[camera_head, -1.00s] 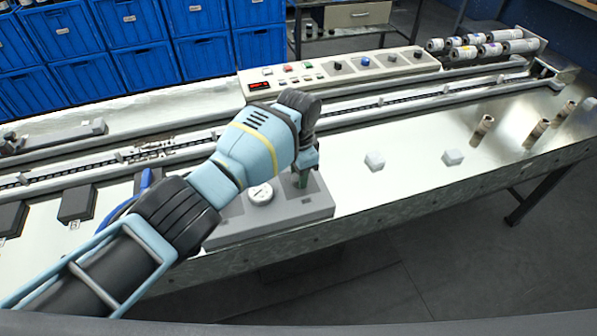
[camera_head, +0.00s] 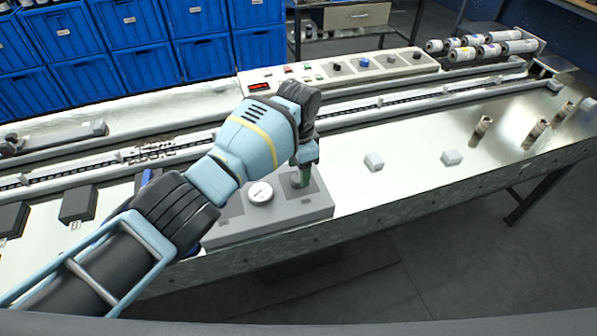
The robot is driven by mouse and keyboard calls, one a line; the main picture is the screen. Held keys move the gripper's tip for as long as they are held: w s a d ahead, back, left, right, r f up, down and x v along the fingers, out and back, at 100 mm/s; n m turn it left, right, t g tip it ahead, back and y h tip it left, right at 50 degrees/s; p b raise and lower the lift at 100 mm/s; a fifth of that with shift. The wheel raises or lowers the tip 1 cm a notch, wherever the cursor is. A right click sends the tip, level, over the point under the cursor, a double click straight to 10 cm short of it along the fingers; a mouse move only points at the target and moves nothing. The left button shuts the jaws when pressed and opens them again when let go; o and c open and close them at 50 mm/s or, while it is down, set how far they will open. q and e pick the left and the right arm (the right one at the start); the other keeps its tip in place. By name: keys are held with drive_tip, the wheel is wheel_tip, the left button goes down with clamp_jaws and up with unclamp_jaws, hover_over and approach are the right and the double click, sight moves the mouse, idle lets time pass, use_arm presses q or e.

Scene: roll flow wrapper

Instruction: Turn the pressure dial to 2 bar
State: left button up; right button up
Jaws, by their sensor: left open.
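The grey pressure unit (camera_head: 280,222) sits at the front of the table. A round white gauge (camera_head: 260,193) is on its top; its reading is too small to make out. The arm comes in from the left and hides part of the unit's left side. I cannot tell whether the fingers touch the dial. My right gripper is not in view.
A control panel (camera_head: 340,68) with several knobs and buttons stands behind the conveyor chain (camera_head: 370,103). Two white blocks (camera_head: 374,161) and brown rolls (camera_head: 482,127) stand on the table at right. Film rolls (camera_head: 482,45) lie at the back right. Blue bins (camera_head: 130,45) fill the back left.

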sight(299, 176)
use_arm(q)
wheel_tip(299, 176, up, 5)
drive_tip(key=shift+f, duration=0.2)
drive_tip(key=shift+r, duration=0.65)
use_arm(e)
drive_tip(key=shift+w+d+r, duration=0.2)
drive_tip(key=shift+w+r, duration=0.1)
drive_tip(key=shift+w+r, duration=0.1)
